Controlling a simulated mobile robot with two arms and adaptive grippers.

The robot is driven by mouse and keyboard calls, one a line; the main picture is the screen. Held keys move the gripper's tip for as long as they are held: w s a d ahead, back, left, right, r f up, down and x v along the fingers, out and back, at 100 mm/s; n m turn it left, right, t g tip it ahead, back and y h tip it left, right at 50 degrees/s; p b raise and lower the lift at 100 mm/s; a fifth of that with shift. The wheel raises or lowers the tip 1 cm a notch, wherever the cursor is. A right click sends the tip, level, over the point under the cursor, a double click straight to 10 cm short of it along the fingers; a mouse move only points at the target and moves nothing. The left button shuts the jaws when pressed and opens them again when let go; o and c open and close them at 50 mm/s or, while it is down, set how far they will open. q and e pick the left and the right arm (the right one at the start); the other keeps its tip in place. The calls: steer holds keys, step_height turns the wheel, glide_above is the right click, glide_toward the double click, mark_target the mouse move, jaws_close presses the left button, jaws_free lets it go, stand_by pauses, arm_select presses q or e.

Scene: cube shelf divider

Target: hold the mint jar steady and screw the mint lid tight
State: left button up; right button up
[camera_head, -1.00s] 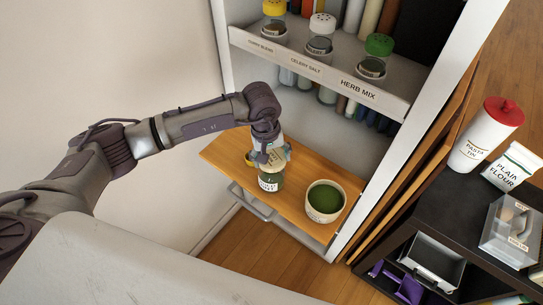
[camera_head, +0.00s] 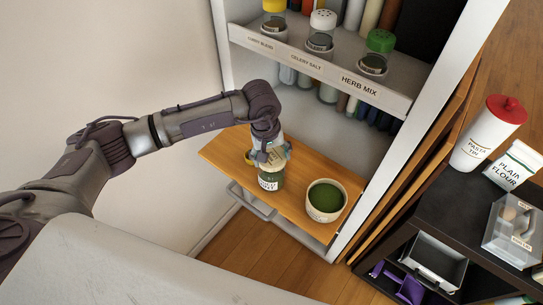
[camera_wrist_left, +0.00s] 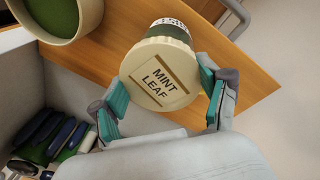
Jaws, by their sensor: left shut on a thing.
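The mint jar (camera_head: 270,181), green glass with a white label, stands upright on the wooden pull-out board. Its cream mint lid (camera_wrist_left: 161,75), marked MINT LEAF, sits on top of it. My left gripper (camera_head: 268,156) comes down from above. In the left wrist view its teal-padded fingers (camera_wrist_left: 160,92) are on either side of the lid and shut on it. Most of the jar is hidden under the lid in that view. Whether the lid is fully tight cannot be seen. My right gripper is not in view.
An open tub of green contents (camera_head: 325,201) stands on the board (camera_head: 231,152) just right of the jar. Spice jars stand on the labelled rack (camera_head: 330,72) above. A dark shelf unit (camera_head: 440,212) with a pasta tin (camera_head: 485,135) and flour (camera_head: 513,165) is at right.

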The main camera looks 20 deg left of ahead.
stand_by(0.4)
arm_select(q)
steer(key=shift+b, duration=0.35)
steer(key=shift+f+b, duration=1.35)
steer(key=shift+b, duration=0.35)
steer(key=o, duration=1.8)
steer(key=shift+c, duration=0.2)
steer(key=shift+r, duration=0.1)
steer(key=shift+s+a+r+p, duration=0.1)
steer(key=shift+r+p, duration=0.5)
steer(key=shift+r, duration=0.6)
steer(key=shift+s+a+r+p, duration=0.1)
steer(key=shift+r+p, duration=0.45)
steer(key=shift+r, duration=0.65)
